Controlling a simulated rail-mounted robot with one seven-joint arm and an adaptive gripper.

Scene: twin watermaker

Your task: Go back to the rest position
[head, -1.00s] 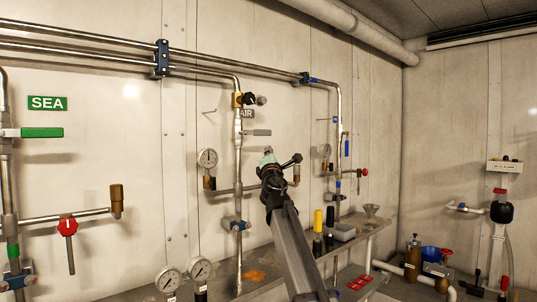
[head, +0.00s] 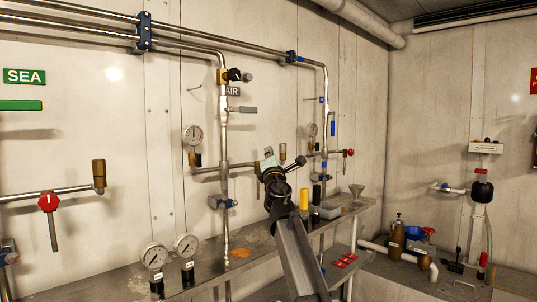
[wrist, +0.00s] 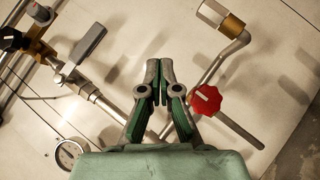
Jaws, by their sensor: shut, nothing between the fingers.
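My gripper (wrist: 160,75) is shut and empty in the wrist view, its two green-and-grey fingers meeting at the tips. Behind it are the pipework and wall, with a red-handled valve (wrist: 207,99) to the right of the fingers; I cannot tell how far off they are. In the head view my arm rises from the bottom centre, and my gripper (head: 268,155) shows small at its upper end, in front of the wall above the shelf. Its fingertips are hard to make out there.
A metal shelf (head: 120,283) runs along the wall. Pipes with a red-handled valve (head: 48,202) line the wall at left. Red tags (head: 345,261) lie on a lower shelf.

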